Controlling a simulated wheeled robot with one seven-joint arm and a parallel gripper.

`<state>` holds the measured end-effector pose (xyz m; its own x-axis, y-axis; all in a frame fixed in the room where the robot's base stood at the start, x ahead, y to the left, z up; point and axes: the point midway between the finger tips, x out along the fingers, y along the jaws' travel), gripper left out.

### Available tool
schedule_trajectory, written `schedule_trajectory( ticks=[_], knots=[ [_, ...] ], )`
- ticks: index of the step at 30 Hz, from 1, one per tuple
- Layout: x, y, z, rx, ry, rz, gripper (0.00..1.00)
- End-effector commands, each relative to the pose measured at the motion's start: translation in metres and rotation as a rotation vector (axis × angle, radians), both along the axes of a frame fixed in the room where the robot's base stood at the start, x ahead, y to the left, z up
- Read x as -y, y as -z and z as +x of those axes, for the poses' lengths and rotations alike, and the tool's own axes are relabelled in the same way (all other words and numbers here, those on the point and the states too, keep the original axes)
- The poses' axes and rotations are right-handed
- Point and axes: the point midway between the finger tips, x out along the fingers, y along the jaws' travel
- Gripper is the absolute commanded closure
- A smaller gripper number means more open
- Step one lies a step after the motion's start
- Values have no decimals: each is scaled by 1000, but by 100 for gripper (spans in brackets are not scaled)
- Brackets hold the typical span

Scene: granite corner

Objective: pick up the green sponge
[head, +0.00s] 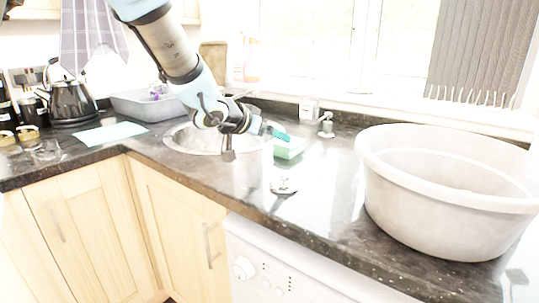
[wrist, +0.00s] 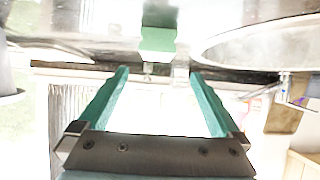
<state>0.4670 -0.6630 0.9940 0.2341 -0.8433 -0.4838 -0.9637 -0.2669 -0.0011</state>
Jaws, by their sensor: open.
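The green sponge (head: 290,149) lies on the dark granite counter, just right of the sink, behind and partly hidden by my gripper. It also shows in the wrist view (wrist: 158,42), at the top centre, beyond the gap between my fingertips. My gripper (head: 272,131) has teal fingers and is above the counter by the sink's right edge, close to the sponge in the picture. In the wrist view my gripper (wrist: 159,74) is open, with nothing between its fingers. The exact distance to the sponge is hard to tell.
The round sink (head: 190,140) is left of the sponge, with a tap (wrist: 285,88) in the wrist view. A soap dispenser (head: 326,125) stands behind right. A large pale tub (head: 440,215) fills the right counter. A small metal item (head: 284,186) lies in front. A kettle (head: 70,101) stands far left.

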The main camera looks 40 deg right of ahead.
Motion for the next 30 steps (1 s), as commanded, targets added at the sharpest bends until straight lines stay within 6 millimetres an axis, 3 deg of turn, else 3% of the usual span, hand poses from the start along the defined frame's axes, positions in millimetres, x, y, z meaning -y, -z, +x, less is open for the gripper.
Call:
schedule_trajectory(
  ticks=[9, 30],
  knots=[
    [41, 20, 4, -1, 16, -5, 0],
    [93, 55, 17, 1, 14, -6, 0]
  ],
)
